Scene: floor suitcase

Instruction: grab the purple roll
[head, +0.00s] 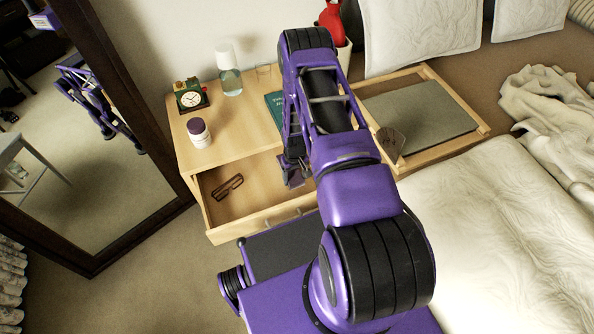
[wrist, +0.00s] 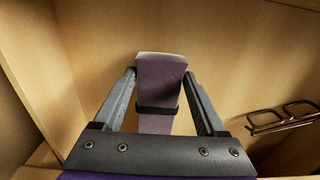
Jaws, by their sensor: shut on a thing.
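The purple roll (wrist: 162,78) shows in the wrist view, with a pale top edge and a dark band around its lower part. My gripper (wrist: 160,92) is shut on it, one grey finger on each side. The roll is inside the open wooden drawer (head: 262,205). In the head view my gripper (head: 293,172) reaches down into the right part of that drawer, and I cannot make out the roll there. The roll's lower end is partly hidden; I cannot tell if it touches the drawer floor.
Brown glasses (head: 228,187) lie in the drawer, right of my gripper in the wrist view (wrist: 285,118). On the nightstand stand a pill bottle (head: 199,132), a clock (head: 190,97), a glass bottle (head: 229,72) and a teal book (head: 274,108). A mirror (head: 95,130) stands left.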

